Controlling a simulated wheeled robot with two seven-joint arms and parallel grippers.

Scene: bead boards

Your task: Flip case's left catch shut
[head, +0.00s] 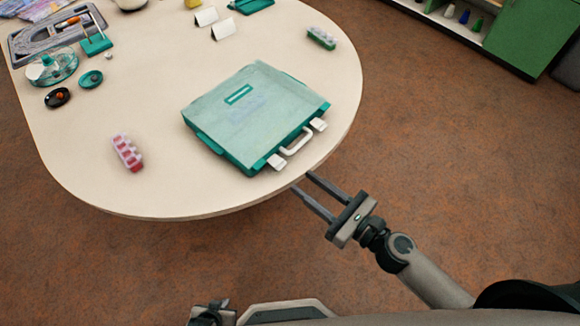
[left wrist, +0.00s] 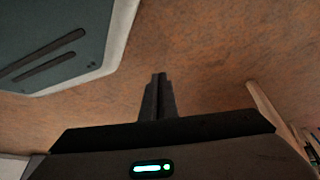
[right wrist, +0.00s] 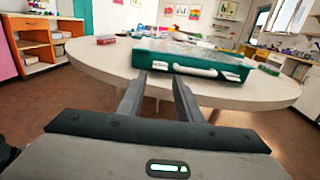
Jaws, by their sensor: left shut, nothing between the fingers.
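A teal case (head: 215,150) with a pale translucent lid lies closed near the table's front edge. Its white left catch (head: 277,162) and white right catch (head: 318,124) jut out from the front side, either side of the white handle (head: 296,142). In the right wrist view the left catch (right wrist: 160,66) sits just beyond my fingertips. My right gripper (head: 305,183) is open and empty, off the table edge, apart from the case and pointing towards the left catch. My left gripper (left wrist: 158,80) is shut and empty above the floor, away from the table.
The cream table (head: 90,185) has a rounded front edge. A pink-and-white bead block (head: 128,152) lies left of the case and a green one (head: 321,38) behind it on the right. Small dishes and a grey tray (head: 40,42) fill the far left.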

